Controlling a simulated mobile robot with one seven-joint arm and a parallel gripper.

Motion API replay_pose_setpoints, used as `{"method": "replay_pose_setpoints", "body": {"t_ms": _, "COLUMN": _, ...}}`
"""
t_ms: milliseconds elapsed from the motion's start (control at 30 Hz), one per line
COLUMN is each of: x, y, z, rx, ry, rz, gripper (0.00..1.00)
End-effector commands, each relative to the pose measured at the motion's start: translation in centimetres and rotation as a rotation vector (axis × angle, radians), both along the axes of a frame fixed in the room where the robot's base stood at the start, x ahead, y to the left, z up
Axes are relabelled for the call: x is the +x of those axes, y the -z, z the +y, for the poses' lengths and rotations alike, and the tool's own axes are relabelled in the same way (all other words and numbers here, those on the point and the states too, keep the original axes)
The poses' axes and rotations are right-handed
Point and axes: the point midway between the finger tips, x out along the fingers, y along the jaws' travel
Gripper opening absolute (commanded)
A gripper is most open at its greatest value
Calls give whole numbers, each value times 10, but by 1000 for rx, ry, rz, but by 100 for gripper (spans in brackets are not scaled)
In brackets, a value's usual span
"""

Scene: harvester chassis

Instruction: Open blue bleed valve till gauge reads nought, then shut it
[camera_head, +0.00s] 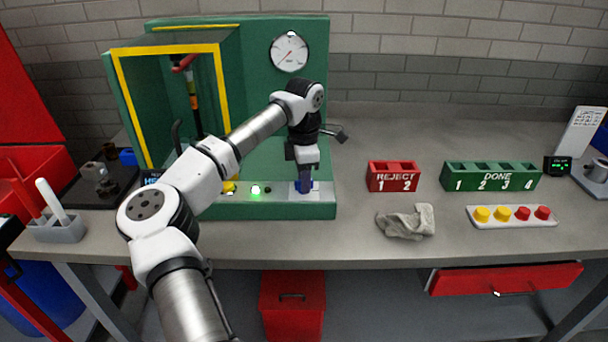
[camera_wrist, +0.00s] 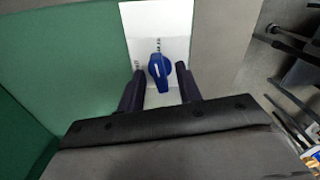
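The blue bleed valve (camera_wrist: 159,72) is a small blue knob on a white plate (camera_wrist: 160,20) in the wrist view. My gripper (camera_wrist: 160,82) is open, one dark finger on each side of the knob, with a gap visible at both sides. In the head view my gripper (camera_head: 304,184) points down at the valve, which is mostly hidden behind it; only a little blue shows. The round white gauge (camera_head: 289,51) is on the green rig's back panel (camera_head: 260,90). Its thin red needle shows, but the reading is too small to tell.
A yellow-edged cabinet (camera_head: 118,100) stands at the rig's left, behind my arm.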

Motion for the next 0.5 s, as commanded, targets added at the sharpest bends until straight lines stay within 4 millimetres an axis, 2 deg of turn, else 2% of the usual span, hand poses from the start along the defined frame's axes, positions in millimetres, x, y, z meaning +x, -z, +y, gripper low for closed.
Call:
{"method": "replay_pose_setpoints", "body": {"t_ms": 233, "x": 0, "y": 1, "z": 0, "rx": 0, "ry": 0, "rz": 0, "gripper": 35}}
{"method": "replay_pose_setpoints", "body": {"t_ms": 500, "x": 0, "y": 1, "z": 0, "rx": 0, "ry": 0, "rz": 0, "gripper": 0}}
